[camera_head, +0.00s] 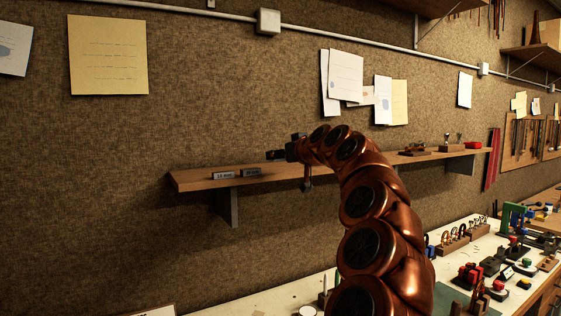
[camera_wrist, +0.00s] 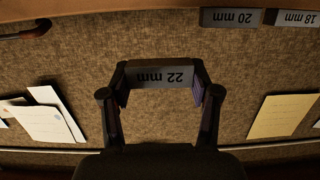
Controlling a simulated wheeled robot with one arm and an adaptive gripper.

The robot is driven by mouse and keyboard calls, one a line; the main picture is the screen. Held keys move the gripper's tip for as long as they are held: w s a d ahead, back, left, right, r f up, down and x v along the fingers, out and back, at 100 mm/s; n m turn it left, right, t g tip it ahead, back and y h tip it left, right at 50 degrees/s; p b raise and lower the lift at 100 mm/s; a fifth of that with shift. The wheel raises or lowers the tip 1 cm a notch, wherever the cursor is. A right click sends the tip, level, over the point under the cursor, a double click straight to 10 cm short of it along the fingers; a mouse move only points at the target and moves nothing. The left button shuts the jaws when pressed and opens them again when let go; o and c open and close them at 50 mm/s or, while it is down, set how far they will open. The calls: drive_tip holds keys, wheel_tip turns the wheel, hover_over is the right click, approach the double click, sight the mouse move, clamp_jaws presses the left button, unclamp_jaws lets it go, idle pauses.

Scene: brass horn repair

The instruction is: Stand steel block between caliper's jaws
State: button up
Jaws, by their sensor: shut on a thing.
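My gripper (camera_wrist: 160,92) is shut on a grey steel block marked 22 mm (camera_wrist: 162,75), whose label reads upside down in the wrist view. The block is gripped at its two ends, between the fingertips. In the head view my gripper (camera_head: 277,155) is small and dark, just above the wooden shelf (camera_head: 190,182), and the held block is hard to make out there. I cannot pick out the caliper in either view.
Blocks marked 20 mm (camera_wrist: 231,17) and 18 mm (camera_wrist: 297,18) stand on the shelf. They also show left of my arm in the head view. A wooden stand (camera_head: 415,152) is farther right on the shelf. A cluttered white workbench (camera_head: 290,297) is below.

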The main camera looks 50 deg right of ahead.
sight(280, 172)
drive_tip(key=shift+w+d+f+p, duration=0.2)
drive_tip(key=shift+w+d+p, duration=0.85)
drive_tip(key=shift+w+d, duration=0.85)
drive_tip(key=shift+a+f, duration=0.2)
drive_tip(key=shift+w+f+p, duration=0.1)
drive_tip(key=shift+f+p, duration=0.75)
drive_tip(key=shift+f, duration=0.7)
drive_tip(key=shift+f+b, duration=0.25)
drive_tip(key=shift+b, duration=0.1)
drive_tip(key=o, duration=1.3)
drive_tip(key=shift+r, duration=0.1)
